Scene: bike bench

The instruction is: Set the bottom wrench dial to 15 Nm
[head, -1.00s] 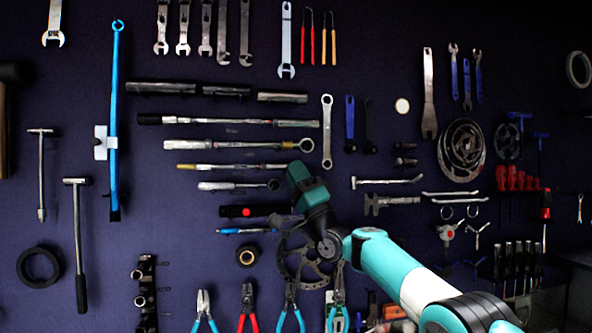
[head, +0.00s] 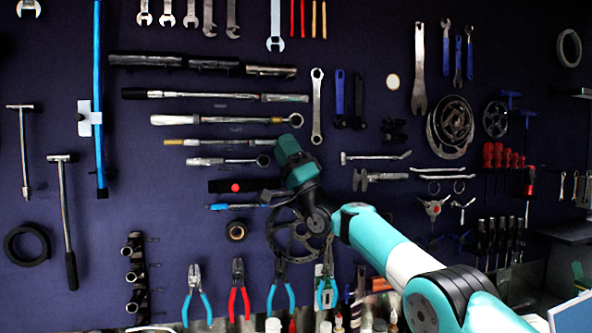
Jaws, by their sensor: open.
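Several torque wrenches hang level in a stack on the dark pegboard in the head view. They include a long black-handled one (head: 215,96), a white-handled one (head: 215,119), a yellow-tipped one (head: 220,142) and a shorter one (head: 220,161) with a ring head, lowest of these four. Under them are a black tool with a red dot (head: 222,186) and a thin blue-ended tool (head: 232,206). Dial markings are too small to read. My gripper (head: 270,196) is open, dark against the board, near the right ends of these lower tools. Its fingertips are hard to make out; I see no contact.
A chainring (head: 295,235) hangs behind my wrist. Pliers (head: 238,290) hang below, above a crowded bench edge. A blue bar (head: 98,100) stands at left. Cone wrenches and red screwdrivers (head: 503,156) hang at right.

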